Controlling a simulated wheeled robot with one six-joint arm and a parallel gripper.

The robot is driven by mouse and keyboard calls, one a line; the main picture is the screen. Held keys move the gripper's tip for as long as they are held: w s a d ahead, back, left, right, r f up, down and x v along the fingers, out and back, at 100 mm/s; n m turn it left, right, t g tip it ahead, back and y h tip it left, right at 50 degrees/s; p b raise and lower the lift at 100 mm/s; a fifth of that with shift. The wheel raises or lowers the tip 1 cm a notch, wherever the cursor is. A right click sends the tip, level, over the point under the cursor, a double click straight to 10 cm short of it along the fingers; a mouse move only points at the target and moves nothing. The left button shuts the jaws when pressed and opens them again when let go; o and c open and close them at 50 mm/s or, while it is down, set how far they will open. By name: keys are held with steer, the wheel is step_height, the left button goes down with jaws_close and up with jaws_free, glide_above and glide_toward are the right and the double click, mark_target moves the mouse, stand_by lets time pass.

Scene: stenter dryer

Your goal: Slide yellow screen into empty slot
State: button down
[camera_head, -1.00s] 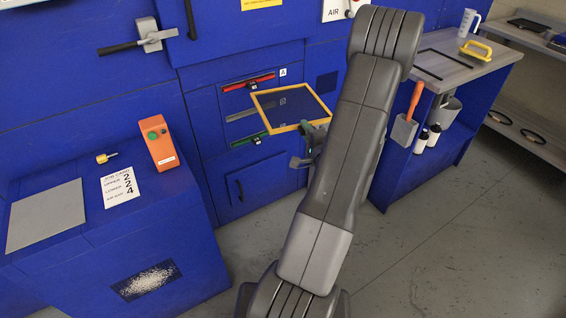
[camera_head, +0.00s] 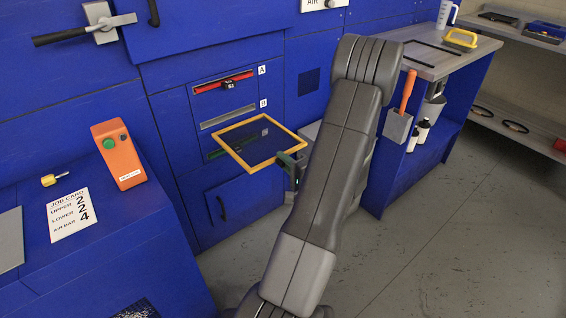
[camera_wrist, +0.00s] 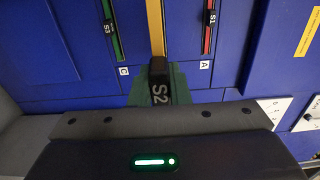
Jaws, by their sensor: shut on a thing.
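The yellow screen (camera_head: 228,149), a yellow frame with dark mesh, is held roughly flat in front of the blue machine. My gripper (camera_head: 290,165) is shut on its near right edge. In the wrist view the yellow screen (camera_wrist: 155,28) appears edge-on as a strip, with its S2 tag (camera_wrist: 160,92) between my green fingertips (camera_wrist: 157,85). The empty slot B (camera_head: 233,115) is a grey opening just above the screen's far edge in the head view. In the wrist view the screen and gripper hide it. I cannot tell whether the screen touches the slot.
The red screen S1 (camera_head: 222,83) fills slot A above. The green screen S3 (camera_wrist: 112,30) is in slot C below, partly hidden in the head view. A workbench (camera_head: 440,62) stands at right and a blue console (camera_head: 110,235) at left. Open floor lies at the front right.

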mark_target(273, 151)
steer(key=shift+f+b, duration=0.1)
steer(key=shift+b, duration=0.65)
steer(key=shift+b+x, duration=0.7)
steer(key=shift+x, duration=2.2)
steer(key=shift+b, duration=1.6)
